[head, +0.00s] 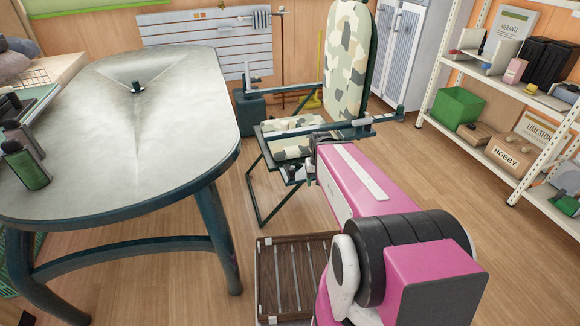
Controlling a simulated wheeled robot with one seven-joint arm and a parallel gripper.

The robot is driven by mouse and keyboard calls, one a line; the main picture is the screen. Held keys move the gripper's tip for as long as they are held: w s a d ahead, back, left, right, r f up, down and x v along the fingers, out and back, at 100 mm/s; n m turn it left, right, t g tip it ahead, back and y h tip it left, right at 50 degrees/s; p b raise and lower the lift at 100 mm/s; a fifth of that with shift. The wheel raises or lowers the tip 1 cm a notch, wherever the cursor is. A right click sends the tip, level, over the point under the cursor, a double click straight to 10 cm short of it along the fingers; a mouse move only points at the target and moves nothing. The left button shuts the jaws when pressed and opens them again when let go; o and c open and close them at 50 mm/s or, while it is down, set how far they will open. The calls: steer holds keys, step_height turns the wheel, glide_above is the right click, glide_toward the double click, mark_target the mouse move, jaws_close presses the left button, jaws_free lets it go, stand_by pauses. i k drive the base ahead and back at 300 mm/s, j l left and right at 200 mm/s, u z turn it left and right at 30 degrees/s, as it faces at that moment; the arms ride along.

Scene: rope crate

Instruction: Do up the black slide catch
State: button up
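I cannot make out a black slide catch for certain. A small black fitting (137,88) stands in the middle of the pale oval table top (190,125), but it is too small to tell what it is. A dark slatted wooden crate (264,262) sits on the floor at the bottom centre, partly covered by my pink arm. No catch shows on its visible part. My arm reaches from the lower right towards the chair. I cannot make out my gripper's fingers at its far end.
A folding chair with a camouflage-patterned back (347,62) stands beyond my arm. White shelves (487,132) with a green bin (458,107) and boxes line the right. Wooden floor is open between the chair and shelves.

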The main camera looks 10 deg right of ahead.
mark_target(290, 172)
steer(key=k+l, duration=0.1)
steer(key=k, duration=0.35)
steer(key=k+l, duration=0.15)
steer(key=k, duration=0.35)
steer(key=i+l+z, duration=0.15)
steer(key=i+l, duration=0.05)
steer(key=i, duration=0.1)
